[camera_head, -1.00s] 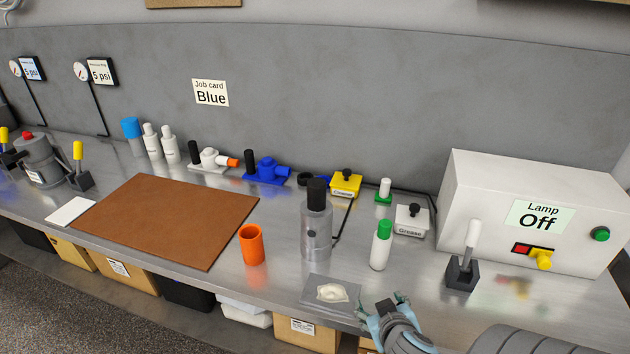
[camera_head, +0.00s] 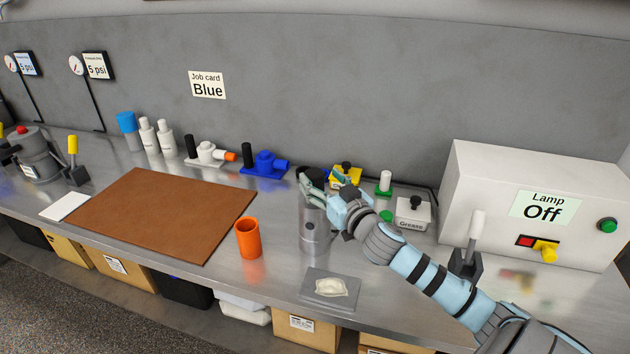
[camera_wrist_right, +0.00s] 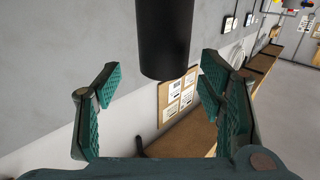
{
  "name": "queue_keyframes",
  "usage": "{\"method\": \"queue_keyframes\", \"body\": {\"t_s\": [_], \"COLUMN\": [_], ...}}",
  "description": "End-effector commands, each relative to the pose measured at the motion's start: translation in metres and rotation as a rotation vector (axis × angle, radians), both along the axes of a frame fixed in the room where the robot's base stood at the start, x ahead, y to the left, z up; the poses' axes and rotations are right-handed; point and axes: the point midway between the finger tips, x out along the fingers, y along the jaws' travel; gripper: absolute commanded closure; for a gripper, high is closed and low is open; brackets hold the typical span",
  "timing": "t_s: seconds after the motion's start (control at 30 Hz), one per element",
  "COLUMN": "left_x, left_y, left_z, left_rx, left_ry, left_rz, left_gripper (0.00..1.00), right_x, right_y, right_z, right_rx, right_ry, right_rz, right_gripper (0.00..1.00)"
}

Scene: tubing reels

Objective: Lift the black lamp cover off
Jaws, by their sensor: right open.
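The lamp is a grey, glassy cylinder (camera_head: 313,235) standing upright on the metal bench. Its black cover is mostly hidden by my right gripper in the head view. In the right wrist view the black cover (camera_wrist_right: 163,40) is a dark upright cylinder seen between the two fingers, with a gap on each side. My right gripper (camera_head: 318,186) is open at the height of the lamp's top, and no contact shows in the wrist view. My left gripper is not in view.
An orange cup (camera_head: 249,238) stands left of the lamp, and a tray with a pale lump (camera_head: 330,287) lies in front. A green-capped bottle (camera_head: 386,216) is partly hidden behind my arm. Grease box (camera_head: 413,212) and lamp box reading Off (camera_head: 535,207) stand right.

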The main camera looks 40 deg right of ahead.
Motion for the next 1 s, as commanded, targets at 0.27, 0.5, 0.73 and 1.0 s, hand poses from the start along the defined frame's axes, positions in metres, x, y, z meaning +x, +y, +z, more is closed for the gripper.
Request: {"method": "queue_keyframes", "body": {"t_s": [0.27, 0.5, 0.73, 1.0], "left_x": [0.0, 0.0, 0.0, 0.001], "left_y": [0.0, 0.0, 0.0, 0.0], "left_z": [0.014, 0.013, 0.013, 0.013], "left_rx": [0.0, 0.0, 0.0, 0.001], "left_ry": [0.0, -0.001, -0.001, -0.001], "left_rz": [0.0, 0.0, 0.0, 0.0], "left_gripper": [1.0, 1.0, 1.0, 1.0], "right_x": [0.036, 0.035, 0.035, 0.035], "right_y": [-0.004, -0.004, -0.004, -0.004], "right_z": [0.001, 0.0, 0.0, 0.003], "right_rx": [0.0, -0.002, -0.002, -0.003], "right_ry": [0.0, 0.001, 0.001, 0.001], "right_rz": [-0.002, -0.002, -0.002, -0.002], "right_gripper": [0.37, 0.55, 0.9, 0.9]}}
